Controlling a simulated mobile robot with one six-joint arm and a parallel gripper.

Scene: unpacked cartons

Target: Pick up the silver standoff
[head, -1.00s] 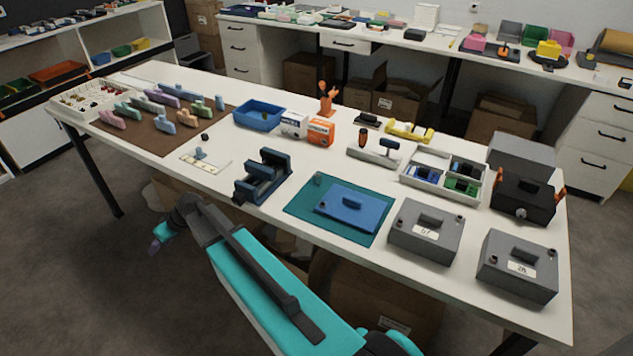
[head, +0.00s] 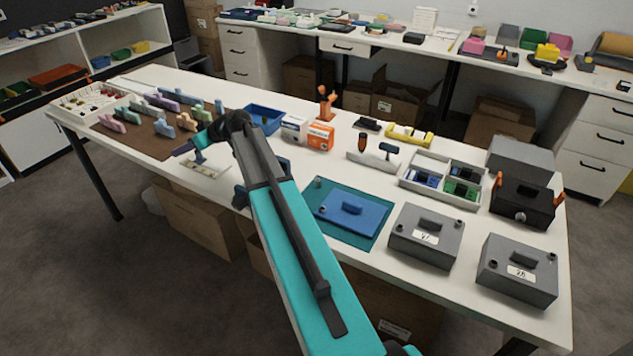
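A small grey upright post (head: 318,183) stands at the back left corner of the teal mat (head: 372,240), beside a blue plate with a handle (head: 345,209). It may be the silver standoff, but it is too small to be sure. My gripper (head: 180,151) is at the end of the arm, over the left part of the table, near the brown mat and well left of the post. Its fingers are too small and dark to show whether they are open or shut. My arm hides most of the dark blue vise.
A pale strip with a blue-grey knob (head: 203,168) lies below my gripper. Several pastel blocks stand on the brown mat (head: 150,143). A blue bin (head: 264,120), small cartons (head: 320,136), a divided white tray (head: 440,188) and grey boxes (head: 425,238) occupy the table.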

